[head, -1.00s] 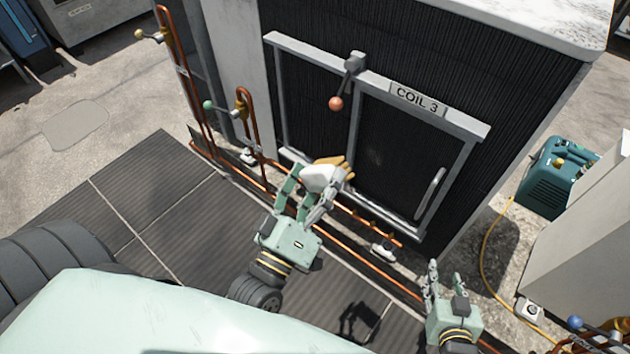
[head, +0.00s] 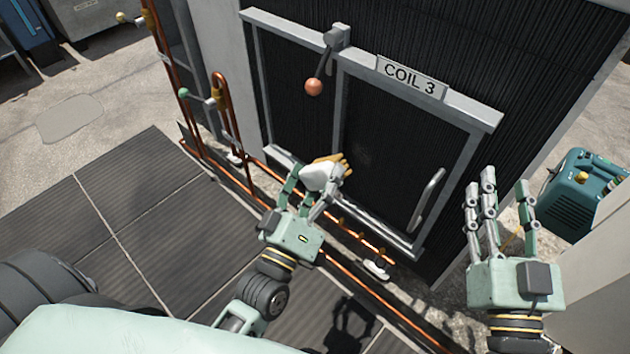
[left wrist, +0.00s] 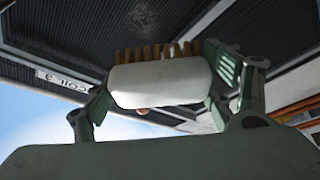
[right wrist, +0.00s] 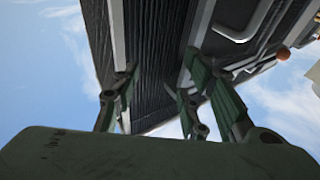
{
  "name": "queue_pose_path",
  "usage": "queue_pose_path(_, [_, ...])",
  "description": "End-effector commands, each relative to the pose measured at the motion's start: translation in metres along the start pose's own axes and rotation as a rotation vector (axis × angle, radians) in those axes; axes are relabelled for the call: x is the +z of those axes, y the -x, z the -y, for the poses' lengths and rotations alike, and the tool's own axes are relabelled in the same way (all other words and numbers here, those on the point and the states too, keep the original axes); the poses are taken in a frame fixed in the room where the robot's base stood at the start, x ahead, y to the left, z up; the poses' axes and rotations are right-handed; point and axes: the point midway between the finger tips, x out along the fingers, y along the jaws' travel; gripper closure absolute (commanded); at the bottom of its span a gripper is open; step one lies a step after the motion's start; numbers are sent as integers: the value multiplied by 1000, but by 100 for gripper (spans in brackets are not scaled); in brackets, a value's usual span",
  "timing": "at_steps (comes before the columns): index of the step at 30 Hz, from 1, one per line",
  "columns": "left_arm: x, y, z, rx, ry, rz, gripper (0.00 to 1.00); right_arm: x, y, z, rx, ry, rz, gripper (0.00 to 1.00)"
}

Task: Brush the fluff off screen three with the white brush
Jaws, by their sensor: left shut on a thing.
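Screen three (head: 400,165) is the dark framed panel below the COIL 3 label (head: 412,78). The brush (left wrist: 160,83) also fills the middle of the left wrist view, bristles pointing away. My right gripper (head: 500,190) is open and empty, right of the screen.
A lever with an orange-red knob (head: 313,87) hangs over the frame's top, left of the label. A grey handle (head: 430,198) is on the screen's right side. Copper pipes (head: 218,110) run left of and below the frame. A teal machine (head: 585,195) stands at right.

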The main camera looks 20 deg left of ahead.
Motion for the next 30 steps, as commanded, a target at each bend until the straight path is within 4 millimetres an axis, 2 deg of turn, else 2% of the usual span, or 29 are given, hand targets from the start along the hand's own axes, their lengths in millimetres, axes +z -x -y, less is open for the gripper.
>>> queue_pose_path(9, [11, -25, 0, 1, 1, -2, 52, -36, 2, 5, -10, -7, -191, 60])
queue_pose_path(16, [15, -36, 0, 1, 1, -1, 52, -55, 7, 7, -15, -11, -291, 60])
queue_pose_path(30, [17, -41, -1, 1, 1, 0, 52, -63, 9, 8, -16, -12, -327, 60])
